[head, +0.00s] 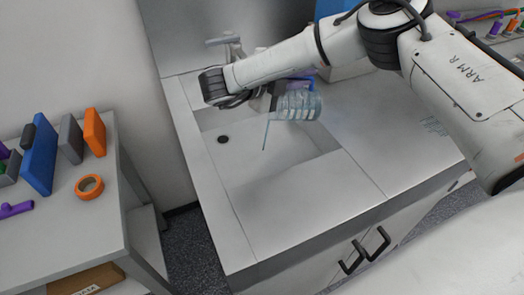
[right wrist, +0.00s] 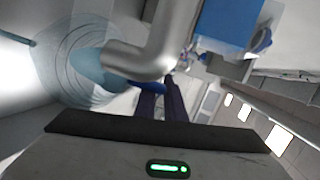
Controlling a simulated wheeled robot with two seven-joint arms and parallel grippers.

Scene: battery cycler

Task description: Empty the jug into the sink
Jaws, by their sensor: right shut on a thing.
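My right gripper (head: 272,96) is shut on the clear, ribbed jug (head: 297,106) and holds it tilted onto its side above the sink basin. A blue part shows at the jug's upper edge. A thin bluish stream (head: 265,136) falls from the jug's left end into the sink (head: 255,165). In the right wrist view the see-through jug (right wrist: 75,65) fills the left, and my dark fingers (right wrist: 163,100) show in the middle. How much liquid is left inside is unclear. My left gripper is not in view.
The tap (head: 232,44) stands behind the basin, close to my right wrist; it also looms large in the right wrist view (right wrist: 155,45). The counter (head: 375,150) right of the sink is mostly clear. A side table (head: 75,225) at left holds orange tape (head: 89,187) and blocks.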

